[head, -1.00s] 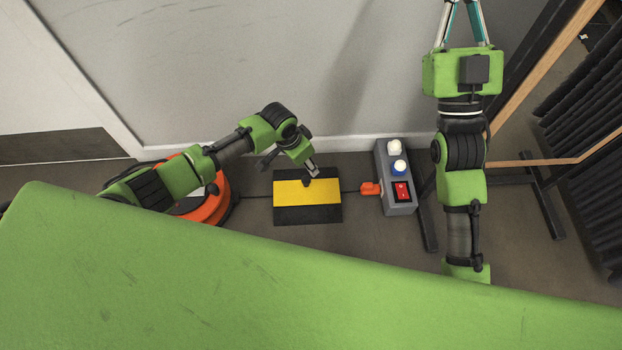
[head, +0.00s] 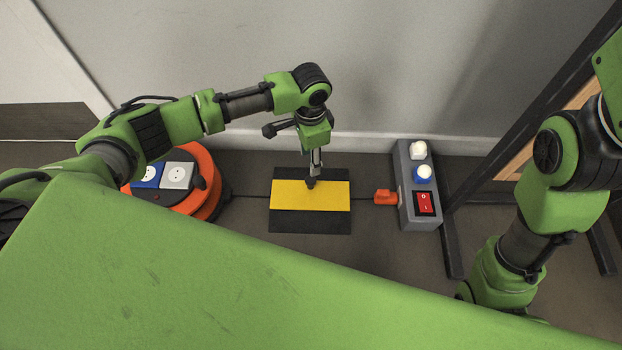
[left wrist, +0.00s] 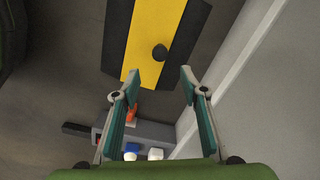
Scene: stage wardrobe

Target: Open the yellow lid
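The yellow lid (head: 285,194) is a flat strip lying shut across the middle of a black cable cover (head: 310,222) on the floor. A small dark knob (left wrist: 160,52) stands on the lid. My left gripper (head: 314,170) points down just above the knob, which it partly hides in the head view. In the left wrist view its two fingers (left wrist: 160,75) are apart, with nothing between them; the knob shows just beyond the fingertips. The lid (left wrist: 150,35) also shows there. My right arm is at the right edge of the head view, its gripper out of frame.
An orange cable reel (head: 206,160) stands left of the cover. A grey power box (head: 407,212) with a red switch (head: 424,202) and an orange plug (head: 384,197) lies to its right. The wall (head: 230,50) is close behind, and a dark rack post (head: 530,110) stands at the right.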

